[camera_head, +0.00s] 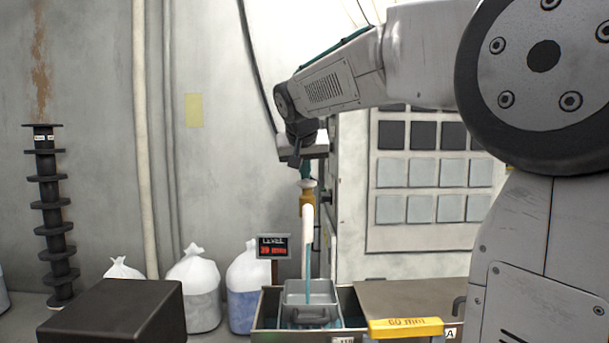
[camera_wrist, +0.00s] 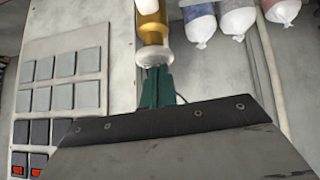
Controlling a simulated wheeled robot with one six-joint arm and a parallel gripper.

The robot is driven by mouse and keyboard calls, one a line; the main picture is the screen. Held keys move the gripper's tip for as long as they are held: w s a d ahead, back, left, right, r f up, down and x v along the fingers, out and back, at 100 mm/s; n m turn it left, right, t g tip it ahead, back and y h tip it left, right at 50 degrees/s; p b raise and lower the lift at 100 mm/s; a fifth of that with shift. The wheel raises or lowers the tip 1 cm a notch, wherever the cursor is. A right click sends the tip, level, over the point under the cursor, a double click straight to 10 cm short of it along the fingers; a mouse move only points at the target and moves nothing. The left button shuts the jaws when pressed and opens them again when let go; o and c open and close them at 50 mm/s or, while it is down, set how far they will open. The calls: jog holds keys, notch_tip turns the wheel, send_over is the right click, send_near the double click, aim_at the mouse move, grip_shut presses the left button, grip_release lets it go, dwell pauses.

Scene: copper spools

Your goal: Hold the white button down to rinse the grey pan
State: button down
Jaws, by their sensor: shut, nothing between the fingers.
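The white button (camera_head: 307,183) sits on top of a brass valve body (camera_head: 307,199). My gripper (camera_head: 306,176) is directly above it, pointing down, its teal fingers shut and empty. In the wrist view the fingertips (camera_wrist: 156,68) meet the white button (camera_wrist: 154,56) and appear to touch it. A white nozzle (camera_head: 308,222) hangs below the brass body, and a blue stream (camera_head: 308,265) runs from it down into the grey pan (camera_head: 326,299). The pan's dark handle (camera_head: 310,317) faces me. The pan's floor is partly hidden.
The pan stands in a metal basin (camera_head: 267,308) with blue-green liquid around it. A small sign (camera_head: 272,247) reads LEVEL with red digits. A yellow label (camera_head: 405,327) reads 60 mm. A panel of square tiles (camera_head: 422,173) stands behind; white bags (camera_head: 195,290) stand left.

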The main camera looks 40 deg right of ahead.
jog(key=w+r+v, duration=0.1)
jog(key=v, duration=1.1)
jog(key=shift+d+r, duration=0.2)
jog(key=shift+d, duration=0.15)
jog(key=s+a+f+n+g+y, duration=0.1)
jog(key=s+a+f, duration=0.3)
jog(key=s+f, duration=0.5)
jog(key=s+a+f+n+g+y, duration=0.2)
jog(key=s+a+f, duration=0.3)
jog(key=s+f, duration=0.5)
jog(key=s+a+f+n+g+y, duration=0.2)
jog(key=s+f, duration=0.7)
jog(key=f, duration=0.6)
jog(key=shift+s+a+n, duration=0.3)
jog(key=shift+a+n, duration=0.4)
jog(key=shift+a, duration=0.45)
